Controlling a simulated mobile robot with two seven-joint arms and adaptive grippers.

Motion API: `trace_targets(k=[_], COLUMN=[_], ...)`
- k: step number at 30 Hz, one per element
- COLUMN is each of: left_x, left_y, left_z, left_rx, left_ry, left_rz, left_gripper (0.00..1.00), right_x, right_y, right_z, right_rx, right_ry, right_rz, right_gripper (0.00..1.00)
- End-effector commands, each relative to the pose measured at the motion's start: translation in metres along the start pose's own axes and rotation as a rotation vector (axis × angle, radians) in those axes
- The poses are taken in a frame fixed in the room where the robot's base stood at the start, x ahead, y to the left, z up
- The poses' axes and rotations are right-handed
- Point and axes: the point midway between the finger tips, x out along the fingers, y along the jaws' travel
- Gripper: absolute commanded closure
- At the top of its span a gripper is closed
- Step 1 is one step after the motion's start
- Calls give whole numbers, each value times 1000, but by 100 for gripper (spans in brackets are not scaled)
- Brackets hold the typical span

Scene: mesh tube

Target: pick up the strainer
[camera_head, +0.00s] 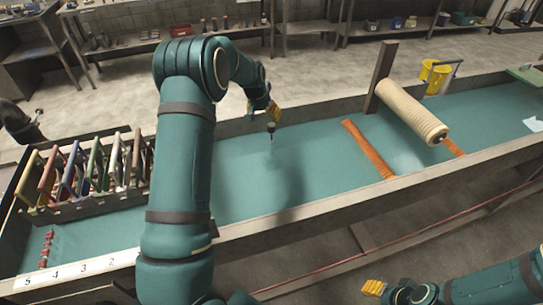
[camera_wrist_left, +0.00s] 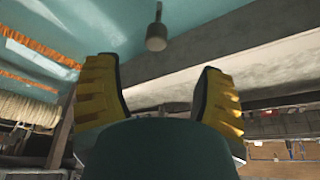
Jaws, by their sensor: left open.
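My left gripper (camera_head: 270,110) is above the trough's far side. Its yellow fingers stand apart in the left wrist view (camera_wrist_left: 156,75), with nothing between them. A small dark-headed object with a thin stem (camera_head: 271,127) is just below it, and also shows beyond the fingertips in the wrist view (camera_wrist_left: 156,38). No contact shows. A large beige ribbed tube (camera_head: 410,110) lies slanted at the right, partly visible in the wrist view (camera_wrist_left: 28,108). I cannot tell for certain which of these is the strainer. My right gripper (camera_head: 374,288) is low at the bottom right, outside the trough.
The long teal-floored trough (camera_head: 300,222) has raised walls. A rack of coloured frames (camera_head: 75,175) stands at the left. Orange strips (camera_head: 367,148) and a dark upright post (camera_head: 381,77) are near the tube. A yellow bucket (camera_head: 434,75) is behind.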

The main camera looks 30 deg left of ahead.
Motion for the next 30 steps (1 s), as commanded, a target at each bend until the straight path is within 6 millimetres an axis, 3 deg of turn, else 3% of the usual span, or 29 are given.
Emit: trace_targets(k=[6, 14, 24, 30], left_x=[40, 58, 102, 106], left_y=[0, 0, 5, 6], left_z=[0, -1, -3, -3], left_rx=[-1, -1, -1, -1], left_ry=[-1, 1, 0, 2], left_rz=[-1, -1, -1, 0], left_gripper=[30, 30, 30, 30], right_x=[2, 2, 2, 2], right_y=[1, 0, 1, 1], right_z=[0, 0, 1, 1], right_rx=[0, -1, -1, -1], right_ry=[0, -1, -1, -1], right_rz=[0, 0, 0, 0], right_gripper=[53, 53, 53, 53])
